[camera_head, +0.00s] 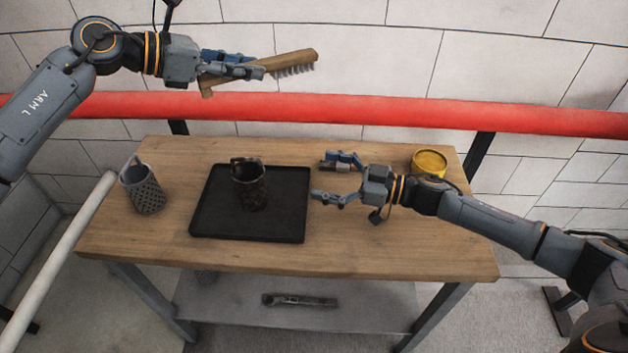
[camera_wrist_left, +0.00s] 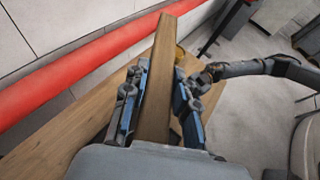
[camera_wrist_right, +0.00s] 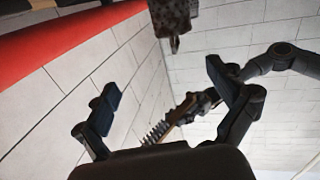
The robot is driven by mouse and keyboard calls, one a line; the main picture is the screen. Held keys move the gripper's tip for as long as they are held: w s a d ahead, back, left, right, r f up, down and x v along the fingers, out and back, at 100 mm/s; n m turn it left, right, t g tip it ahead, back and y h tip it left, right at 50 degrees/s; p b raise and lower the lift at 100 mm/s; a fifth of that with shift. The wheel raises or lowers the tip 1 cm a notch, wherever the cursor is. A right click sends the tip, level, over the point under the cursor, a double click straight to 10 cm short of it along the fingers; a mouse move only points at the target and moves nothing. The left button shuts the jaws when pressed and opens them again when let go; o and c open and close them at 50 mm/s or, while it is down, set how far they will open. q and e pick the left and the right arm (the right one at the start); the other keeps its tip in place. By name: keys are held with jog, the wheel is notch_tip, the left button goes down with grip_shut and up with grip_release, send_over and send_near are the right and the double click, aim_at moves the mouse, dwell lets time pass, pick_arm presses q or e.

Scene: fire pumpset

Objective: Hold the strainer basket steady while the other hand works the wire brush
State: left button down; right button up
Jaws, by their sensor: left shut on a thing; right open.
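A dark, rusty strainer basket (camera_head: 250,188) stands upright on the black tray (camera_head: 220,225). It also shows at the top of the right wrist view (camera_wrist_right: 172,18). My left gripper (camera_head: 252,66) is shut on the wooden handle of the wire brush (camera_head: 290,62), high above the table's back left. The brush's bristles point down, away from the basket. The handle runs between the fingers in the left wrist view (camera_wrist_left: 155,85). My right gripper (camera_head: 328,180) is open and empty, right of the tray, its fingers toward the basket and apart from it.
A grey perforated basket (camera_head: 143,190) stands at the left end of the wooden table (camera_head: 400,250). A yellow tin (camera_head: 430,163) is at the back right. A red pipe (camera_head: 400,110) runs behind the table. A grey tool (camera_head: 298,300) lies on the lower shelf. The front right tabletop is clear.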

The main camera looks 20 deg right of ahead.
aim_at(261, 173)
jog(key=x, duration=0.4)
jog(key=s+a+x, duration=0.1)
jog(key=x, duration=0.4)
jog(key=s+x, duration=0.1)
jog(key=x, duration=0.3)
jog(key=shift+a, duration=0.5)
jog(key=shift+f, duration=0.1)
jog(key=c, duration=1.6)
jog(key=shift+o, duration=0.2)
